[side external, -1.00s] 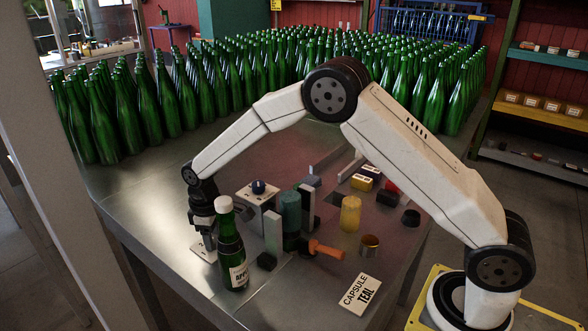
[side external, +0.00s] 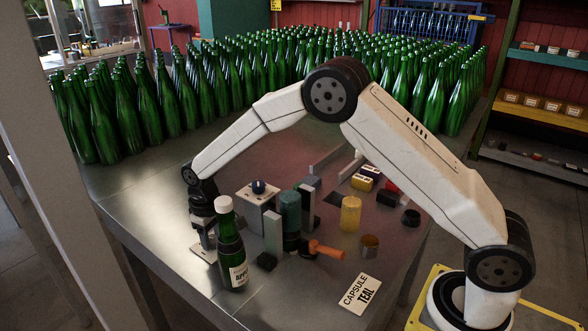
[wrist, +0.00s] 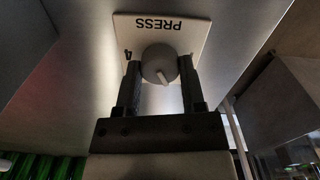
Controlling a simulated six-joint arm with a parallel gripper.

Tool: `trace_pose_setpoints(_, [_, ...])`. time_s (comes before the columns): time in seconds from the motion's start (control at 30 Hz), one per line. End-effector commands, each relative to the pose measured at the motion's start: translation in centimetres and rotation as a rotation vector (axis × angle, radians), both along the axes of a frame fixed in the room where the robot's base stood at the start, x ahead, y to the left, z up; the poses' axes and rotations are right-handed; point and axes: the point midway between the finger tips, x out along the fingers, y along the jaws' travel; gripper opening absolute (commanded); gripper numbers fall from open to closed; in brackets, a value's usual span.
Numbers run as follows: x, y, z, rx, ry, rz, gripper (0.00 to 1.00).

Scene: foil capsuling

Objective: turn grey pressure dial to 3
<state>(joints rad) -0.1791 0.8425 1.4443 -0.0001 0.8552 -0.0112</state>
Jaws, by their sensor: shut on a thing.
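The grey pressure dial (wrist: 158,62) sits on a white plate (wrist: 190,30) marked PRESS, which reads upside down in the wrist view. A "4" shows at the plate's left edge. The dial's pale pointer mark faces down and slightly right in that view, between the fingers. My gripper (wrist: 161,72) has one finger on each side of the dial and is shut on it. In the side view my gripper (side external: 205,236) points down over the plate (side external: 202,252), behind a green bottle; the dial is hidden there.
A white-capped green bottle (side external: 234,258) stands close in front of my gripper. A blue-knobbed box (side external: 253,207), a teal cylinder (side external: 290,213) and an orange-handled tool (side external: 326,250) are to the right. Many green bottles (side external: 290,80) fill the table's back.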

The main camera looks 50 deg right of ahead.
Motion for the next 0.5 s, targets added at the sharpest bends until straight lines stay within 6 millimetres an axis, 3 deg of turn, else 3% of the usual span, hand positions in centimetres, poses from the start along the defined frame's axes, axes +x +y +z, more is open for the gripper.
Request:
trace_pose_setpoints(0.03, [0.01,0.02,0.08,0.0,0.0,0.001,0.54])
trace_pose_setpoints(0.13, [0.02,0.02,0.08,0.0,0.0,0.001,0.86])
trace_pose_setpoints(0.5, [0.02,0.0,0.15,0.0,-0.001,0.001,0.86])
